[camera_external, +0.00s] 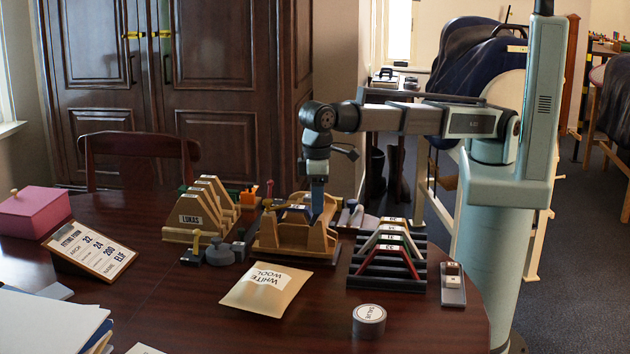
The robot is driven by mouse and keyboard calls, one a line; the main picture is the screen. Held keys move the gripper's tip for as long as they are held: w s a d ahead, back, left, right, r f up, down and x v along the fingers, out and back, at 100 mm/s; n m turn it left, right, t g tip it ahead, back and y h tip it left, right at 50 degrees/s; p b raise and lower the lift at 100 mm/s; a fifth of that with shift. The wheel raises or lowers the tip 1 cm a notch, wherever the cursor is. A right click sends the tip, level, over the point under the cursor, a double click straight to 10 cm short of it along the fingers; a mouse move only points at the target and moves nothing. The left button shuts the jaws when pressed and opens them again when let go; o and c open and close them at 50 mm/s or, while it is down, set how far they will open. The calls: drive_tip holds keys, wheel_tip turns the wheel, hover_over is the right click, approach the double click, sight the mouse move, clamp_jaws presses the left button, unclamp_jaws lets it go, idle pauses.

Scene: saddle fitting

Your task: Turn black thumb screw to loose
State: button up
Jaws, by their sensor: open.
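A wooden saddle tree (275,236) stands on a dark base in the middle of the table, with a dark labelled piece across its top. My gripper (317,208) points straight down at the right part of this tree, at about the height of its top. It is open, and I see nothing held in it. I cannot make out the black thumb screw; it is too small or hidden by the tree and my gripper. Whether the fingers touch anything is too small to tell.
Wooden arches marked LUKAS (207,212) stand left of the tree, with small tools (219,252) in front of them. A rack of coloured arches (388,258) stands right. A wool packet (267,289) and round tin (369,320) lie in front. The table's front left-centre is clear.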

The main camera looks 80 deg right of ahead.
wheel_tip(320, 180, up, 14)
idle(0.6)
drive_tip(key=shift+d+f, duration=0.1)
drive_tip(key=shift+f, duration=0.1)
wheel_tip(320, 180, down, 14)
drive_tip(key=n, duration=1.4)
drive_tip(key=shift+r+n, duration=0.15)
drive_tip(key=shift+n, duration=0.15)
drive_tip(key=shift+c, duration=0.3)
clamp_jaws()
